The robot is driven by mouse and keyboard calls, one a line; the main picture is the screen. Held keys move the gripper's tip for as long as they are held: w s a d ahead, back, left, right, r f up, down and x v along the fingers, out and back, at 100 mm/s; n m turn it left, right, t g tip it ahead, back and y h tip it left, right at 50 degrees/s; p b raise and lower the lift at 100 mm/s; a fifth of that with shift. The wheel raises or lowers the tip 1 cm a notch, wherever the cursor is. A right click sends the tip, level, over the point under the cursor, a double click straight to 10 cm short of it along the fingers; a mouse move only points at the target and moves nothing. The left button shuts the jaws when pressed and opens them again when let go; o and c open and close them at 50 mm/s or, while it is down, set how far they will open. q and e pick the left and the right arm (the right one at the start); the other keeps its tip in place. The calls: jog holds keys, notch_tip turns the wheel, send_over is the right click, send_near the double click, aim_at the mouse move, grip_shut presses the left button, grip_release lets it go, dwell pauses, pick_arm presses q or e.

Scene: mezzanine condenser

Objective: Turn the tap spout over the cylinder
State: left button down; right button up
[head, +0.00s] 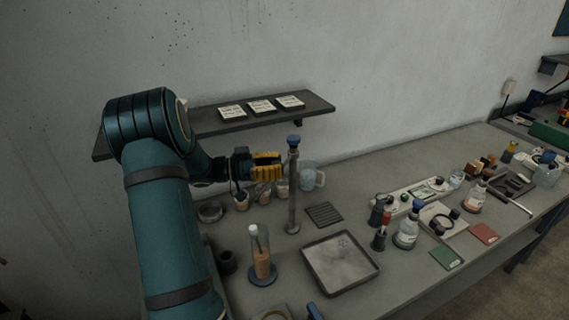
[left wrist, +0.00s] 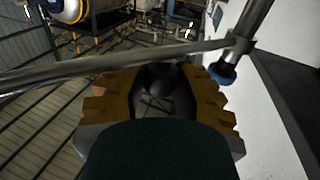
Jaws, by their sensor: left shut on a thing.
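The tap is a tall grey upright pipe (head: 293,195) with a blue knob (head: 293,141) on top, standing on the bench. My left gripper (head: 268,163), with yellow fingers, is at the left of the pipe near its top. In the left wrist view the grey tap spout (left wrist: 130,62) runs across the yellow fingertips to the pipe at upper right. My left gripper is shut on the spout; the contact itself is partly hidden. The clear cylinder (head: 261,252) with orange-brown contents stands upright on a dark round base, in front of and left of the pipe. My right gripper is not in view.
A wall shelf (head: 215,123) with white cards is behind my left arm. Beakers and a jug (head: 312,177) stand behind the tap. A shallow grey tray (head: 340,262) and a dark ribbed mat (head: 324,214) lie right of it. Bottles and tools fill the bench's right part.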

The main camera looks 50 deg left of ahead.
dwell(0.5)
pick_arm(q)
jog(key=c, duration=0.7)
grip_release()
jog(key=shift+s+a, duration=0.1)
jog(key=shift+a, duration=0.05)
jog(key=v, duration=1.1)
jog(key=shift+s+a, duration=0.2)
jog(key=shift+s, duration=0.15)
